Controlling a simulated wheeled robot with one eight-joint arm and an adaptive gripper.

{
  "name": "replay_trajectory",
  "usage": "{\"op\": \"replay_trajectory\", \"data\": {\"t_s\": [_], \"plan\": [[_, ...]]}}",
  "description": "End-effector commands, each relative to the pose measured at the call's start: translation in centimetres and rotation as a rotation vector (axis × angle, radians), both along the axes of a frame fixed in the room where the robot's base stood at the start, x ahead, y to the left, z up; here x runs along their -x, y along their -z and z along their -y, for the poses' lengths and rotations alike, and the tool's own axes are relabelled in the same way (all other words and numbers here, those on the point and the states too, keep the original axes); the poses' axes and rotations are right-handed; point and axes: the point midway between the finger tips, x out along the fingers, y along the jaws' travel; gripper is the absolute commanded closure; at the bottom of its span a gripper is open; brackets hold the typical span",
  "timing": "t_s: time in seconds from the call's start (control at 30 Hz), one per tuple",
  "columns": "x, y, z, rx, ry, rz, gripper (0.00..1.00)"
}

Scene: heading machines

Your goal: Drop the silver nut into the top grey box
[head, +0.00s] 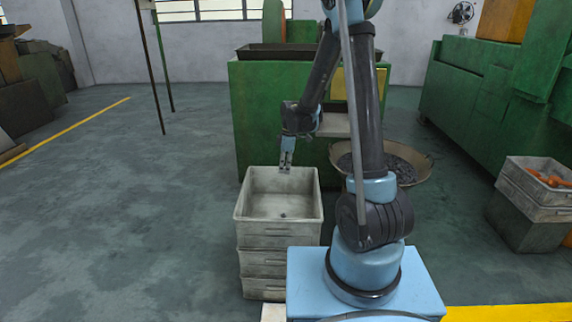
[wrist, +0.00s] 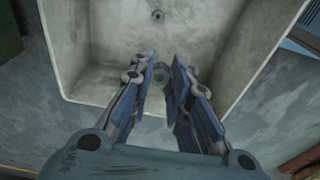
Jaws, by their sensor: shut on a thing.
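The top grey box (head: 240,217) is the uppermost of a stack of pale grey crates in front of my base, and it is open at the top. It also fills much of the wrist view (wrist: 230,105). My gripper (head: 286,169) points down over the far part of this box, near its rim height. In the wrist view, my gripper (wrist: 163,77) is shut on the silver nut (wrist: 161,73), held between the fingertips above the box floor. In the head view the held nut is too small to make out. A small dark round thing (wrist: 157,16) lies on the box floor.
A green machine (head: 255,125) stands right behind the stack. A wide basket (head: 415,168) of dark small parts is to its right, partly behind my arm. Crates with orange things (head: 540,185) stand at the far right. The floor on the left is clear.

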Motion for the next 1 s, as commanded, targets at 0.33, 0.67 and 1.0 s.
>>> {"op": "replay_trajectory", "data": {"t_s": [0.33,0.67,1.0], "plan": [[0.0,3.1,0.0,0.000,0.002,0.000,0.99],[0.0,3.6,0.1,0.000,0.003,0.000,0.99],[0.0,3.6,0.1,0.000,0.003,0.001,0.59]]}}
